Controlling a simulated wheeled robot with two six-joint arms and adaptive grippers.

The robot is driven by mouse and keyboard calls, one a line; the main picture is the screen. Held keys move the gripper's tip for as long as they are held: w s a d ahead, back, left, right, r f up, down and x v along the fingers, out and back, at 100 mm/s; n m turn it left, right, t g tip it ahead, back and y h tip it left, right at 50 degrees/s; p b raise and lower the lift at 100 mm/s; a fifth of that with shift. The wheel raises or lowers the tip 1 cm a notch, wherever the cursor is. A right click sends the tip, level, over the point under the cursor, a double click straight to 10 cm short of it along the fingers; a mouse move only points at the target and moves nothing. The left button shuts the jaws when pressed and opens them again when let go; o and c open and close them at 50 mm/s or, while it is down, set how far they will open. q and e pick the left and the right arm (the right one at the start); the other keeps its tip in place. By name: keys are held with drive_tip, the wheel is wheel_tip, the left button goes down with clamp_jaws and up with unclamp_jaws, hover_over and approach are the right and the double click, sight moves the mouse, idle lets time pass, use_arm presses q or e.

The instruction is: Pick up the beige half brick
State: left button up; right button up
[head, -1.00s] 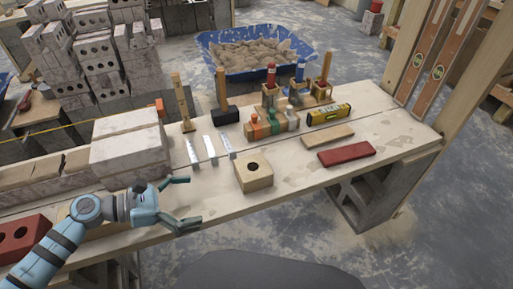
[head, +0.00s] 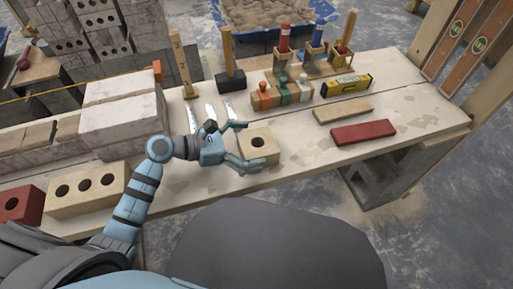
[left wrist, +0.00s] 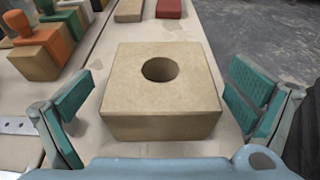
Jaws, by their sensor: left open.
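The beige half brick (head: 262,151) has one round hole and lies on the plank table, just right of my left gripper in the head view. My left gripper (head: 243,144) is open, its two fingers pointing right at the brick's near side. In the left wrist view the half brick (left wrist: 160,92) sits centred ahead, between the spread fingers of the left gripper (left wrist: 160,108), with a gap on each side. It is not gripped. My right gripper is not in view.
A longer beige brick (head: 88,190) and a red brick (head: 22,204) lie at the left. Metal strips, coloured-knob blocks (head: 282,94), a yellow level (head: 346,85), a tan slat (head: 343,110) and a red slat (head: 363,132) surround the half brick. Bare table lies right of it.

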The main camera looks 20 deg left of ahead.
use_arm(q)
drive_tip(key=shift+x, duration=1)
drive_tip(key=shift+a, duration=0.1)
drive_tip(key=c, duration=2)
drive_tip(key=shift+r, duration=0.1)
